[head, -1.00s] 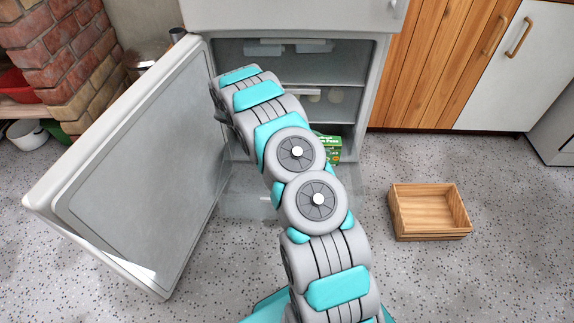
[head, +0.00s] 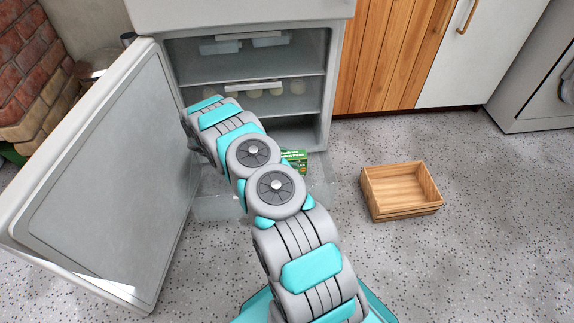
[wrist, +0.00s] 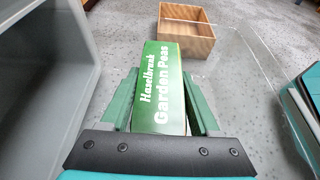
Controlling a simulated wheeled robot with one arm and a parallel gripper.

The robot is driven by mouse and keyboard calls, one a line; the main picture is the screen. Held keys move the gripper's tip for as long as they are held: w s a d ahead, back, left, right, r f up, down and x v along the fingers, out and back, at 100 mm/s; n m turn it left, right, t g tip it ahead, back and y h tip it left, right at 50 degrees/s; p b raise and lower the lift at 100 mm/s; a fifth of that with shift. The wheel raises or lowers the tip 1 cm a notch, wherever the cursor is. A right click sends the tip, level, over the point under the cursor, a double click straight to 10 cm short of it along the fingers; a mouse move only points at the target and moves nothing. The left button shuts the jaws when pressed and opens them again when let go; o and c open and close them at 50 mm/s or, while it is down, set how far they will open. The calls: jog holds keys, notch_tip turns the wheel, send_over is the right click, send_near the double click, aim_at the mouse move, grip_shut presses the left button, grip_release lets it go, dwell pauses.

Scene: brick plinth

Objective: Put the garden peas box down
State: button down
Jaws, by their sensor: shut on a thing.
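In the head view only a small green part of the box (head: 294,161) shows beside my arm, in front of the open freezer's lower part. My gripper is hidden behind my arm there. The wooden crate (head: 378,208) stands on the floor to the right, apart from the box; it also shows beyond the box in the wrist view (wrist: 201,43).
The freezer (head: 330,95) stands open, with its door (head: 95,185) swung out to the left. A clear drawer (head: 215,207) sticks out low in front of it. Wooden and white cupboards (head: 395,60) line the back. The speckled floor around the crate is clear.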

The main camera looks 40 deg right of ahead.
jog(key=shift+f, duration=2.1)
jog(key=shift+c, duration=0.6)
grip_release()
jog(key=shift+f, duration=0.1)
